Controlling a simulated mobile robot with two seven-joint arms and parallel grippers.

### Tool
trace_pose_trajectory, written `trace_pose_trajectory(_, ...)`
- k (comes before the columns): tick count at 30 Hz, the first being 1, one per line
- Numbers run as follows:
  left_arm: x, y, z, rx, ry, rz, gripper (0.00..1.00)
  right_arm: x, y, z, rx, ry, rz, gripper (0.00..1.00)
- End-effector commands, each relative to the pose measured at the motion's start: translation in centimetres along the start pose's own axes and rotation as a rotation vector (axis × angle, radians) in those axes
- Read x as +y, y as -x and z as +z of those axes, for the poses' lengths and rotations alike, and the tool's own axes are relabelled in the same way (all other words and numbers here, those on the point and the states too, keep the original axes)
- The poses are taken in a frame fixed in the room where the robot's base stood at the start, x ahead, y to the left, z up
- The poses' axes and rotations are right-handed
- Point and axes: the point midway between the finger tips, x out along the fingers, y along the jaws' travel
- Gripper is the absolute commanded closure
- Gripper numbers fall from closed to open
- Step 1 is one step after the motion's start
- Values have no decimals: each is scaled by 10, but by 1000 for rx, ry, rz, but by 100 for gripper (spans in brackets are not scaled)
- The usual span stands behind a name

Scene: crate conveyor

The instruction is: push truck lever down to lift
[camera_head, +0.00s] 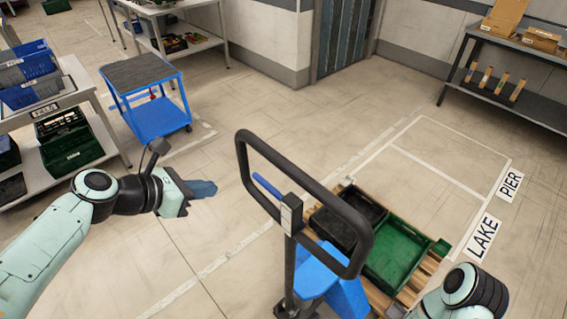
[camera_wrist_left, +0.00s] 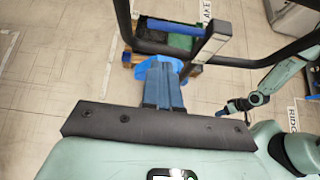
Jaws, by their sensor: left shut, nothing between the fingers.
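The pallet truck's black handle loop (camera_head: 308,262) stands upright in the middle of the head view. Its blue lever (camera_head: 267,187) sticks out to the left from the grey post inside the loop. In the left wrist view the lever (camera_wrist_left: 174,27) lies beyond my fingertips. My left gripper (camera_head: 212,188) is shut and empty, with its blue fingers pointing toward the handle. It is left of the loop and apart from the lever. My right arm shows at the bottom right of the head view, but its gripper does not clearly show.
A wooden pallet (camera_head: 424,279) with a black crate (camera_head: 370,208) and a green crate (camera_head: 428,242) is behind the handle. A blue cart (camera_head: 158,120) and a shelf of crates stand left. Open floor lies between the cart and truck.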

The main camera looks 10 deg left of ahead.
Motion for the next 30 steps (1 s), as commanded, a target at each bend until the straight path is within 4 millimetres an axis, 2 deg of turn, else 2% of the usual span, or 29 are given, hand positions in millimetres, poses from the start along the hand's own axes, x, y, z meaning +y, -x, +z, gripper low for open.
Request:
trace_pose_trajectory(2, -3, 9, 8, -21, 23, -2, 100, 0, 0, 0, -1, 0, 0, 56)
trace_pose_trajectory(5, -4, 4, 10, -25, 32, -6, 100, 0, 0, 1, -1, 0, 0, 56)
trace_pose_trajectory(8, -5, -10, 9, -23, 32, -8, 100, 1, -1, 1, -2, -1, 0, 56)
trace_pose_trajectory(21, -5, -101, 10, -20, 30, -7, 100, 3, -5, 4, -6, -2, 2, 56)
trace_pose_trajectory(25, -5, -118, 11, -22, 29, -5, 100, 4, -6, 4, -6, -2, 2, 56)
trace_pose_trajectory(30, -4, -128, 12, -23, 29, -3, 100, 4, -6, 5, -7, -2, 2, 56)
